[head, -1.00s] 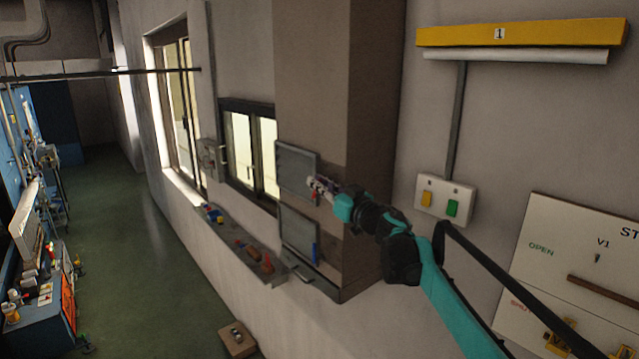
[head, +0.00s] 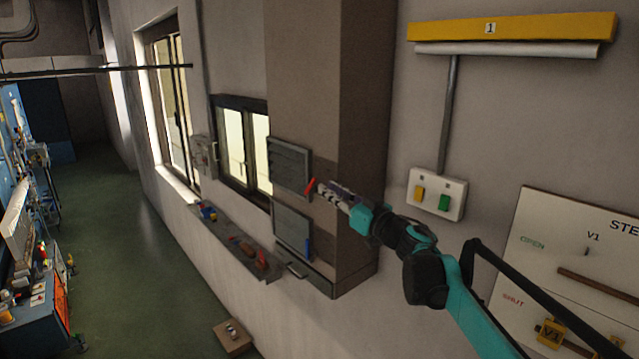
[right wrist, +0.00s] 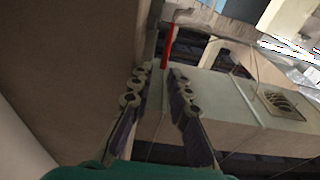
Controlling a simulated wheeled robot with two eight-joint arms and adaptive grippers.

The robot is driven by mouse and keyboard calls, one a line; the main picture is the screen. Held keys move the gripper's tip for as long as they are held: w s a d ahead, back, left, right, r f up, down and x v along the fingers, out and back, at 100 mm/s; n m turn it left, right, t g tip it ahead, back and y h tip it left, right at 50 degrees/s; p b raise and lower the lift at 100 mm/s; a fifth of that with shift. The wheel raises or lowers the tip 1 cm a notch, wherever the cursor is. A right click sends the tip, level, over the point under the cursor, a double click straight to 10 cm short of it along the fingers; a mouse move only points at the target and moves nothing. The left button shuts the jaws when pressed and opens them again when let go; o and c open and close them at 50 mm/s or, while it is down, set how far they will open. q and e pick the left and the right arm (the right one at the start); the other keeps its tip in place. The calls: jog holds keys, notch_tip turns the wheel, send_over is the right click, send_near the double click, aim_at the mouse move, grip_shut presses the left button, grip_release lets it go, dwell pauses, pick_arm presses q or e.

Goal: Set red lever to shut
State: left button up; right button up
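The red lever (head: 310,187) is a small bar at the right edge of the upper grey wall panel (head: 288,165), tilted in the head view. In the right wrist view the red lever (right wrist: 169,46) stands just beyond the fingertips, near the gap between them. My right gripper (head: 325,190) is beside the lever, to its right in the head view. In the right wrist view the right gripper (right wrist: 158,72) has its two fingers apart with nothing between them. Whether a fingertip touches the lever cannot be told. My left gripper is not in view.
A lower grey panel (head: 291,230) has a blue lever (head: 308,248). A brown pillar (head: 305,80) rises behind my right gripper. A shelf (head: 228,235) with small parts runs left. A board (head: 560,255) marked OPEN and SHUT and a two-button box (head: 437,194) are at right.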

aim_at(314, 179)
jog(key=v, duration=0.4)
jog(key=shift+s+d, duration=0.2)
jog(key=shift+d, duration=0.05)
jog(key=w+a+b, duration=0.1)
jog(key=w+a, duration=0.1)
jog(key=w+a+t+y+b, duration=0.1)
jog(key=w+a+b, duration=0.1)
jog(key=w, duration=0.1)
jog(key=w+a+r+t+b, duration=0.1)
jog(key=w+a, duration=0.1)
jog(key=w, duration=0.1)
jog(key=shift+w+a+y+b, duration=0.15)
jog(key=shift+a+y+b, duration=0.1)
jog(key=shift+y+b, duration=0.05)
jog(key=shift+w+a, duration=0.25)
jog(key=shift+w, duration=0.2)
jog(key=shift+s, duration=0.15)
grip_shut()
